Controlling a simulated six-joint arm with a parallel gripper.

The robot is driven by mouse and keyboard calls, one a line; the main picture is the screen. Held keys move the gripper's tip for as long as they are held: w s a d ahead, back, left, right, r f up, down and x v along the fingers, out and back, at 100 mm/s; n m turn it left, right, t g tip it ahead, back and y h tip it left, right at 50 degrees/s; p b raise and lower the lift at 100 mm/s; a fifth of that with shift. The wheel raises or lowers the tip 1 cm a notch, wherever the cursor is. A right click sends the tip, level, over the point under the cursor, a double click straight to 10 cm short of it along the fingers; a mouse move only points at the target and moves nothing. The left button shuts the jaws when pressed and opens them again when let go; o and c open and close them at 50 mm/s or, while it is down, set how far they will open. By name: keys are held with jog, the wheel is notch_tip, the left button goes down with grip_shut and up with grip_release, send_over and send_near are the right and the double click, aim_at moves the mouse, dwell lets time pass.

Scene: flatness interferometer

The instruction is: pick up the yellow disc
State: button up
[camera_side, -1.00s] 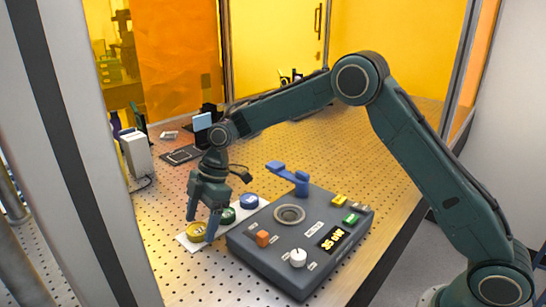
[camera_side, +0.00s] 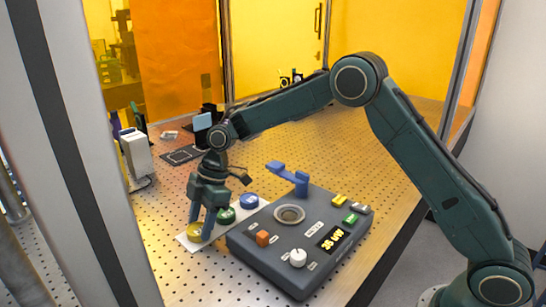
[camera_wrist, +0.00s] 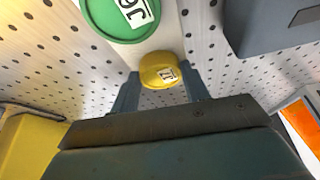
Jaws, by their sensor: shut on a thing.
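In the wrist view the yellow disc (camera_wrist: 158,69) carries a white label and sits between my two fingers. My gripper (camera_side: 201,229) points down and is shut on the disc, one finger on each side. I cannot tell whether the disc has left the strip. A green disc (camera_side: 226,215) and a blue disc (camera_side: 249,201) lie farther along the strip. The green disc (camera_wrist: 118,14) also shows close by in the wrist view.
A dark grey instrument box (camera_side: 297,243) with a round port (camera_side: 289,213), a blue lever arm (camera_side: 288,174), an orange button (camera_side: 263,238), a white knob (camera_side: 298,257) and a lit display stands right of the strip. A white box (camera_side: 136,154) stands at the back left.

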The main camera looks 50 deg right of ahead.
aim_at(201, 226)
jog(key=shift+r, duration=0.1)
notch_tip(201, 226, up, 10)
dwell(0.7)
dwell(0.4)
